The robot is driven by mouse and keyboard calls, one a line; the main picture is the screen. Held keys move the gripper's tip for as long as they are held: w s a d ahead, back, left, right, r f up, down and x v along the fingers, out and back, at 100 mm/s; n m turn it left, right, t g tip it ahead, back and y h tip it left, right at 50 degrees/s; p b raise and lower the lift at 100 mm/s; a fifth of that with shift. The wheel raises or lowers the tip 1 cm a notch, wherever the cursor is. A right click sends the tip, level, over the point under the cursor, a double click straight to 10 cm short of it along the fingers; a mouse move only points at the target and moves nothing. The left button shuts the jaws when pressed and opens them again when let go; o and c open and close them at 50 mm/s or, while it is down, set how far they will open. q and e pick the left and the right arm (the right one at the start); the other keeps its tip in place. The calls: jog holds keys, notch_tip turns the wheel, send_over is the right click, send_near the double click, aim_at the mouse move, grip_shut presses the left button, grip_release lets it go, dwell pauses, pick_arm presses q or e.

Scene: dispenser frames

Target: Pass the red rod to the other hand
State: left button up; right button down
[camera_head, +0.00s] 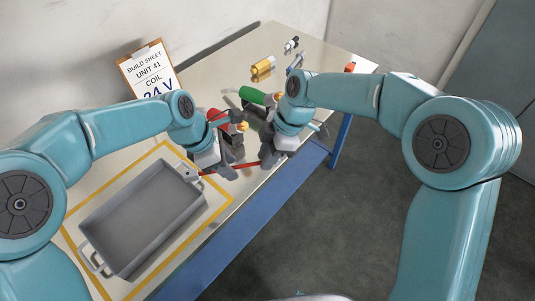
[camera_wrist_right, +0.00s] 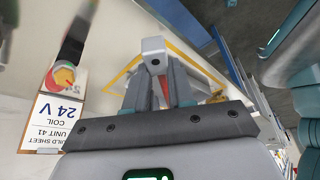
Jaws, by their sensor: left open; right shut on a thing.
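The red rod (camera_head: 246,164) is a thin bar running between my two grippers, low over the table's front edge. My right gripper (camera_head: 266,160) is shut on the rod near its right part. In the right wrist view a bit of red rod (camera_wrist_right: 164,90) shows between the fingers. My left gripper (camera_head: 225,170) is open at the rod's left part. Its fingers hide that end, and I cannot tell whether they touch it.
A grey tray (camera_head: 188,171) stands inside a yellow outline at left. A clipboard (camera_head: 149,68) reads 24 V. Behind the grippers are a red part (camera_head: 216,115) and a green cylinder (camera_head: 251,95). A gold cylinder (camera_head: 262,68) lies farther back.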

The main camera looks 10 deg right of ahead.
pick_arm(q)
jog(key=v, duration=1.2)
jog(key=s+f+n+g, duration=0.1)
jog(key=s+f+g, duration=0.3)
jog(key=s+f, duration=0.7)
jog(key=s+f+g, duration=0.4)
jog(key=s+f, duration=0.4)
jog(key=f, duration=0.6)
jog(key=a+f+m+t, duration=0.5)
jog(key=f+m+t, duration=0.3)
jog(key=m, duration=0.9)
notch_tip(320, 180, down, 4)
jog(key=shift+s+r+m, duration=0.1)
jog(key=shift+s+m, duration=0.2)
jog(key=shift+s, duration=0.15)
